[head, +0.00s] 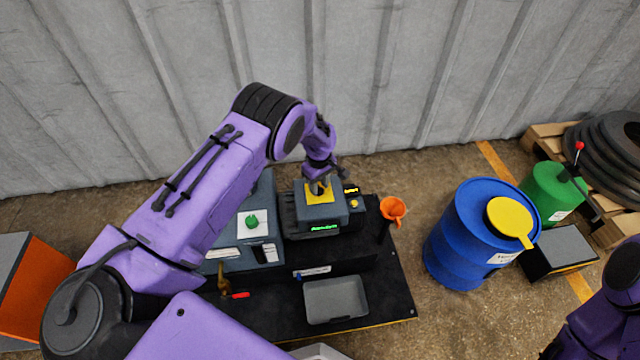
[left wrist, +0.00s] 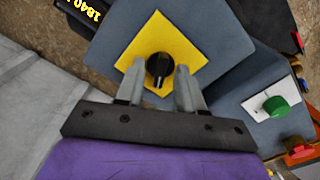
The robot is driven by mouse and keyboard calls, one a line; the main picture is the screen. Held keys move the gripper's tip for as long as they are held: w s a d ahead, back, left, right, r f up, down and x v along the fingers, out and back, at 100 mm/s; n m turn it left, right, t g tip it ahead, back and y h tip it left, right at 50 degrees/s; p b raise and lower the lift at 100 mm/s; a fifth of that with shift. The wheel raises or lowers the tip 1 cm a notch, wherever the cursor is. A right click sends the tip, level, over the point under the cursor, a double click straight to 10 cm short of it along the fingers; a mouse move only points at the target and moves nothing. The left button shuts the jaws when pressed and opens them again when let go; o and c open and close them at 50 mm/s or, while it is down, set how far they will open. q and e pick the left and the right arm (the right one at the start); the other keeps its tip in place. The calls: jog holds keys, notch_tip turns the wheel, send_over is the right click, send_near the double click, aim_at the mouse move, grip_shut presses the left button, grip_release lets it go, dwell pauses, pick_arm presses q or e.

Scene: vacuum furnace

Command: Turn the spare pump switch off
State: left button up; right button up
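A black rotary switch knob (left wrist: 159,68) sits on a yellow plate (left wrist: 195,55) on a blue-grey box, in the left wrist view. I cannot read a label naming it as the spare pump switch. My left gripper (left wrist: 158,82) is open, with its two fingertips apart on either side of the knob's near part; a gap seems to show at each side. In the head view the left gripper (head: 319,184) points down over the yellow plate (head: 313,197) and hides the knob. Only part of my right arm shows at the lower right; its gripper is out of view.
A green knob (head: 252,221) on a white plate is left of the switch box. An orange funnel (head: 393,208) stands right of it. A grey tray (head: 336,301) lies in front on the black bench. A blue drum (head: 463,240) stands farther right.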

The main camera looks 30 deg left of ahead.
aim_at(319, 187)
pick_arm(q)
notch_tip(319, 187, up, 11)
jog(key=p, duration=0.1)
jog(key=shift+f, duration=0.2)
